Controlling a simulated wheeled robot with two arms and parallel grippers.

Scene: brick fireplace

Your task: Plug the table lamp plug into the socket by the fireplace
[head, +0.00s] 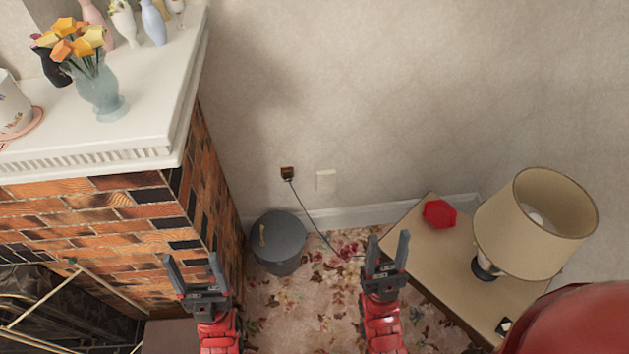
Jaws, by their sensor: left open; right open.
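A small brown socket (287,172) is on the wall to the right of the fireplace. A dark plug (288,179) seems to sit at its lower edge; I cannot tell whether it is fully in. A thin dark cord (313,222) runs from there down to the right, toward the side table. The table lamp (536,222), with a beige shade and dark base, stands on that table. My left gripper (191,258) is open and empty in front of the fireplace's side. My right gripper (388,236) is open and empty by the table's left edge, apart from the plug.
A grey lidded bin (278,240) stands on the floor below the socket. A white wall plate (326,180) is right of the socket. The wooden side table (440,262) also holds a red object (439,214). Vases stand on the white mantel (150,133). Floral carpet (300,305) lies open between my grippers.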

